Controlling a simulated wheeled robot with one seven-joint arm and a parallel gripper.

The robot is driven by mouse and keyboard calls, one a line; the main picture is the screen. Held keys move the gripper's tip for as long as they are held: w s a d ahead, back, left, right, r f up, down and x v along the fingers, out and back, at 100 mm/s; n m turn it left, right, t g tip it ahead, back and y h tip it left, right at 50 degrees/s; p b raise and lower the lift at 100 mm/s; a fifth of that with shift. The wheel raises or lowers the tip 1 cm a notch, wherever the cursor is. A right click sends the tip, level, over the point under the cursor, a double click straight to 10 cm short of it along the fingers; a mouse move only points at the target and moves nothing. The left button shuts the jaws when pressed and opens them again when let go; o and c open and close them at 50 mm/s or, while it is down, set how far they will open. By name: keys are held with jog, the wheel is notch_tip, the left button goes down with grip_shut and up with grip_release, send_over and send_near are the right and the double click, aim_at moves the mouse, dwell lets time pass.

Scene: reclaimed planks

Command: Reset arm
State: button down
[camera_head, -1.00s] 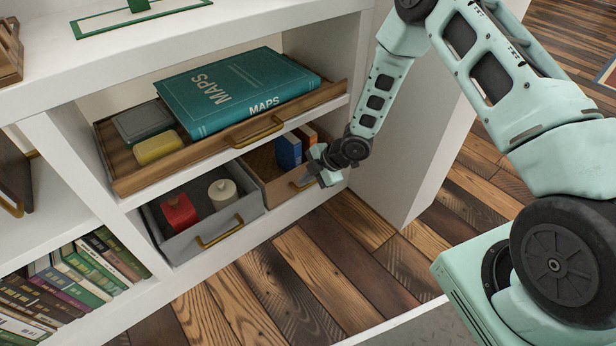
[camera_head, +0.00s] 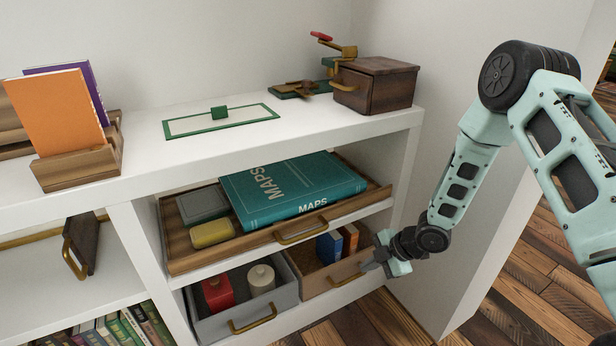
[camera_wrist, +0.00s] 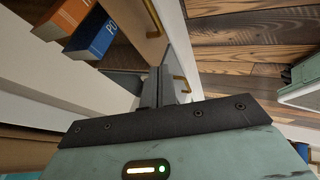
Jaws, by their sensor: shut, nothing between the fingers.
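My gripper (camera_head: 373,264) is shut and empty in the head view, at the right front of the open wooden drawer (camera_head: 332,283), close to its brass handle. Whether it touches the drawer front cannot be told. In the wrist view the shut fingers of my gripper (camera_wrist: 161,88) point up the picture, and the blue box (camera_wrist: 92,34) and orange box (camera_wrist: 64,18) lie to their upper left. My arm comes down from the upper right.
A grey drawer (camera_head: 205,328) with a red and a cream container stands open beside it. Above, a pulled-out wooden drawer (camera_head: 180,262) holds a teal maps book (camera_head: 290,190). A wooden chest (camera_head: 375,87) stands on the shelf top. Plank floor (camera_head: 520,280) lies right.

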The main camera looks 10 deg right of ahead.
jog(key=s+a+r+m+h, duration=0.2)
jog(key=a+r+m, duration=0.15)
jog(key=r, duration=0.45)
jog(key=s+a+r+m+h, duration=0.2)
jog(key=a+r, duration=0.2)
jog(key=r, duration=0.4)
jog(key=s+a+r+m+g+h, duration=0.1)
jog(key=s+r+m, duration=0.1)
jog(key=s+r, duration=0.45)
jog(key=s+a+r+m+g+p, duration=0.1)
jog(key=s+a+r+m+g, duration=0.15)
jog(key=s, duration=0.75)
jog(key=s+a+r+m+h, duration=0.1)
jog(key=s+r+m, duration=0.2)
jog(key=s+r, duration=0.35)
notch_tip(320, 180, up, 36)
jog(key=s+p, duration=0.2)
jog(key=p, duration=3.6)
jog(key=shift+r, duration=0.25)
jog(key=shift+g, duration=0.25)
